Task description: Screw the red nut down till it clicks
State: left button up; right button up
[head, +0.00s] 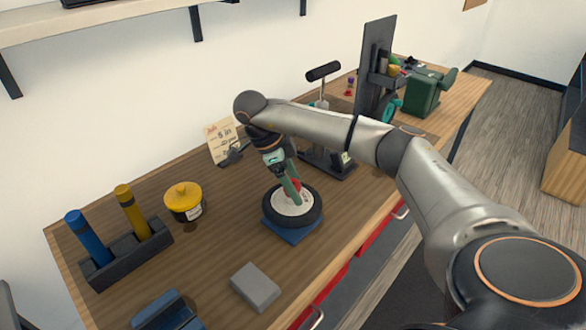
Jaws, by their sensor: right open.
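The red nut (293,184) shows as a small patch of red at the middle of a wheel (312,214) with a black tyre and a pale hub. The wheel lies flat on a blue square base (291,234) on the bench. My right gripper (295,196) points down over the hub, with its greenish fingers open at the nut. The fingers hide much of the nut, so I cannot tell whether they touch it or how far down it sits. My left gripper is not in view.
A yellow-lidded jar (184,197) and a dark rack (127,257) with blue and yellow handles stand left. A grey block (255,287) lies in front. A note card (222,141), a dark stand (328,163) and a green vise (425,94) are farther back.

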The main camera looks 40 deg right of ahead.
jog(key=v, duration=1.2)
jog(key=shift+r+p, duration=0.25)
jog(key=shift+p, duration=0.1)
jog(key=n+t, duration=0.2)
jog(key=n, duration=0.5)
jog(key=n+t+y, duration=0.1)
jog(key=n+t, duration=0.1)
jog(key=n, duration=0.5)
jog(key=n+t+y, duration=0.1)
jog(key=n+t, duration=0.2)
jog(key=n, duration=0.4)
jog(key=shift+n, duration=0.4)
